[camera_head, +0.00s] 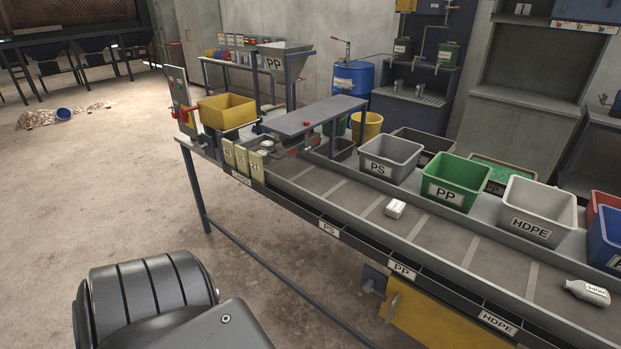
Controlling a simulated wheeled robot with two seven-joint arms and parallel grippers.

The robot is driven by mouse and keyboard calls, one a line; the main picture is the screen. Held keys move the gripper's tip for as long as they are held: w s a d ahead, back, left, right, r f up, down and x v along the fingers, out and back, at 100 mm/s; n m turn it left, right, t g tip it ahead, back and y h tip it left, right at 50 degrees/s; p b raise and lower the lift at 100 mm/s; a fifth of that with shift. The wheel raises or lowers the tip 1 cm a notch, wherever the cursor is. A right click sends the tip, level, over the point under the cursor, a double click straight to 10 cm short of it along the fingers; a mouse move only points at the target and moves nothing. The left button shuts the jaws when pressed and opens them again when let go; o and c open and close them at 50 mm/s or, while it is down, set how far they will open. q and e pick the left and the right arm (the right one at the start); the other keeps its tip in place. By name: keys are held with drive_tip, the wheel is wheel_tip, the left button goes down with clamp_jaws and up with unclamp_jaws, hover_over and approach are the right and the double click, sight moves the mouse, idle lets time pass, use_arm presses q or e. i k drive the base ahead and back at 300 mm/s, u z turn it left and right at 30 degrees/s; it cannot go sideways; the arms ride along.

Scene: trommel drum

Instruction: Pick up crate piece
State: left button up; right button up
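No item in view can be clearly told as a crate piece. A small white block-like item (396,208) with a grey mark lies on the sorting belt (455,241), in front of the green bin marked PP. A white bottle (588,292) with a printed label lies on its side farther right on the belt. A dark grey segment of my own arm fills the lower left. Neither of my grippers shows in the head view.
Bins line the belt's far side: grey PS (391,158), green PP (452,183), white HDPE (535,213), blue (604,240). A yellow bin (227,111) and a raised grey shelf (313,114) stand at the belt's left end.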

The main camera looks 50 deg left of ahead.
sight(395, 208)
drive_tip(key=u, duration=0.35)
drive_tip(key=i, duration=1)
